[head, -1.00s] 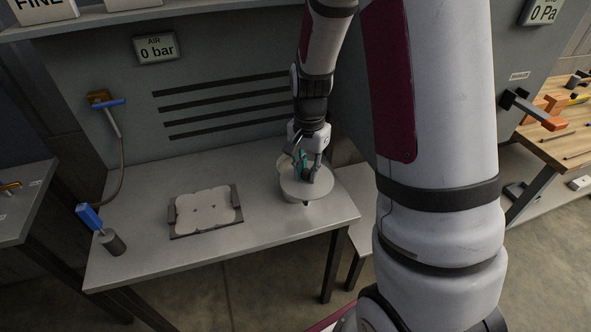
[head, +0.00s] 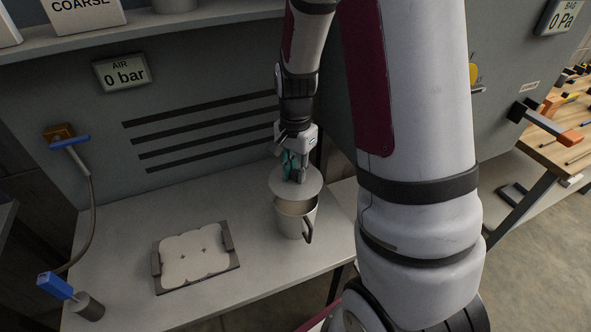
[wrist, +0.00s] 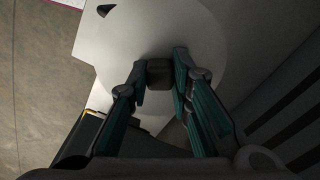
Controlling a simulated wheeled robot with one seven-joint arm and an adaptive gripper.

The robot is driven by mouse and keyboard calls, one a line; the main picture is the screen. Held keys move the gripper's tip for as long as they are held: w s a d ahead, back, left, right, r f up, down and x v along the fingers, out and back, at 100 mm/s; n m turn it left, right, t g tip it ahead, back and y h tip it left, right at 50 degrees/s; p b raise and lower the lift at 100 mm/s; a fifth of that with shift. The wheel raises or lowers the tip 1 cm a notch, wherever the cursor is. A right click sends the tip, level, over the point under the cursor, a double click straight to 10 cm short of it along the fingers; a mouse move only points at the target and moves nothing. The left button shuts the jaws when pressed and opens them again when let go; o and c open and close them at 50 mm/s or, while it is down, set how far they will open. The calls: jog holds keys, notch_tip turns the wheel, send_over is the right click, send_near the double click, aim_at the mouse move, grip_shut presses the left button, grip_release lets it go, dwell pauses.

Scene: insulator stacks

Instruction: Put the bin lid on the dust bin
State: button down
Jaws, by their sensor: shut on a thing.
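The bin lid (head: 312,181) is a pale round disc with a dark knob (wrist: 159,78) on top. My gripper (head: 292,172) has teal fingers and is shut on that knob; in the wrist view the fingertips are on either side of it. The dust bin (head: 291,222) is a pale cup-shaped bin with a side handle, upright on the grey bench. The lid covers the back of the bin's opening in the head view, while the front of the opening shows. I cannot tell whether lid and rim touch. In the wrist view the lid (wrist: 205,45) hides most of the bin.
A dark-framed tray (head: 232,262) with a pale scalloped plate lies left of the bin on the bench (head: 120,240). A blue-handled tool in a holder (head: 88,306) stands at the front left. The slotted back wall (head: 200,135) rises behind my gripper.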

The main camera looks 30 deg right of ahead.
aim_at(296, 187)
jog(key=shift+f+b, duration=1.5)
jog(key=shift+f, duration=1.5)
jog(key=c, duration=0.9)
grip_release()
jog(key=shift+r, duration=0.15)
jog(key=shift+r+p, duration=1.95)
jog(key=shift+r, duration=1.35)
